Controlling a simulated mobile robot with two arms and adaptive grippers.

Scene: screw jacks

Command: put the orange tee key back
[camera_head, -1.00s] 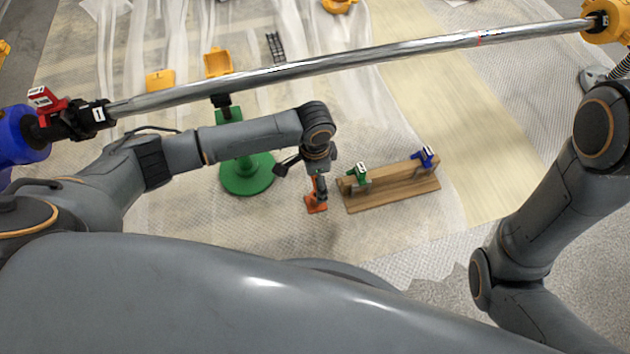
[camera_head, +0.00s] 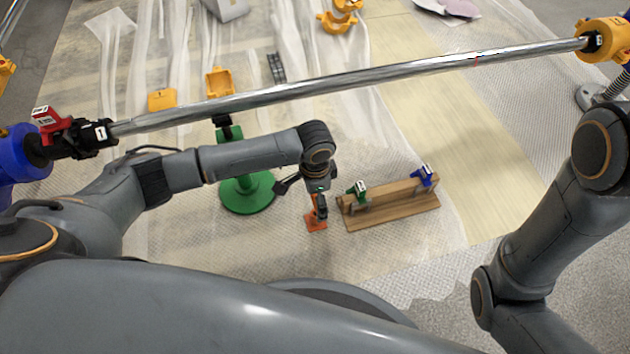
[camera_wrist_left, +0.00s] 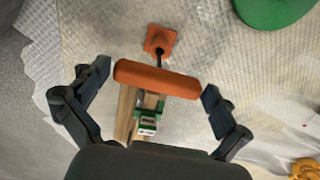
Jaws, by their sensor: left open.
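The orange tee key shows its orange crossbar (camera_wrist_left: 155,79) in the left wrist view. A dark stem runs from behind the bar toward a small orange square base (camera_wrist_left: 158,40) on the floor covering. The base also shows in the head view (camera_head: 315,223). My left gripper (camera_wrist_left: 156,86) is open, with one finger on each side of the bar and visible gaps at both ends. In the head view my left gripper (camera_head: 319,203) points down over the orange base and hides much of the key. My right gripper is out of view.
A wooden rack (camera_head: 395,211) right of the key holds a green key (camera_head: 357,189) and a blue key (camera_head: 424,176). A green stand (camera_head: 247,194) is at left. A long steel bar (camera_head: 350,82) crosses above my left arm. Yellow parts (camera_head: 217,84) lie farther back.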

